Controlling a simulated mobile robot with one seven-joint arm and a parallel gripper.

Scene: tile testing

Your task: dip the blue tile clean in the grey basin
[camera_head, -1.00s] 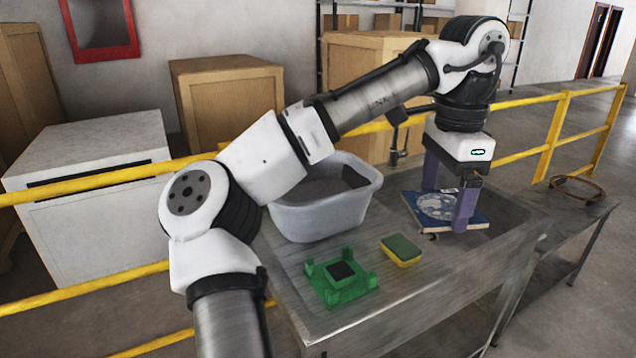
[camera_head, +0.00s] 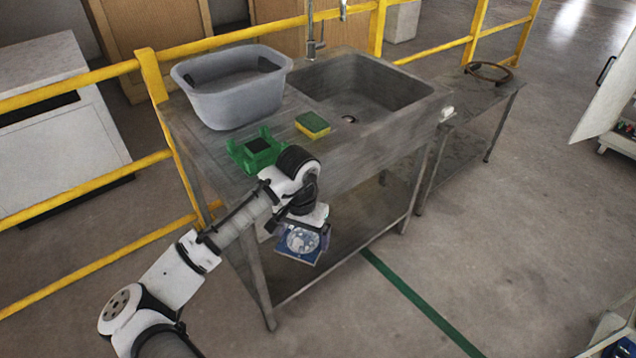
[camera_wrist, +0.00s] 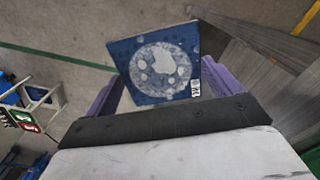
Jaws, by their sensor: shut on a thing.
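The blue tile (camera_head: 299,244) is held by my gripper (camera_head: 304,229) in front of the steel sink table, below its top. In the wrist view the tile (camera_wrist: 128,60) sits between the purple fingers of my gripper (camera_wrist: 158,82), which are shut on its sides. A large whitish ring-shaped patch and several pale spots show on its face. The grey basin (camera_head: 238,107) stands on the back left of the table, up and left of the tile and apart from it. Its inside is partly visible; I cannot tell how full it is.
On the steel table are a green holder (camera_head: 250,159) with a black pad, a green-and-yellow sponge (camera_head: 313,124), and a sunken sink (camera_head: 375,95) with a tap (camera_head: 317,45). A yellow railing (camera_head: 200,43) runs behind. A lower side table (camera_head: 470,100) holds a hoop.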

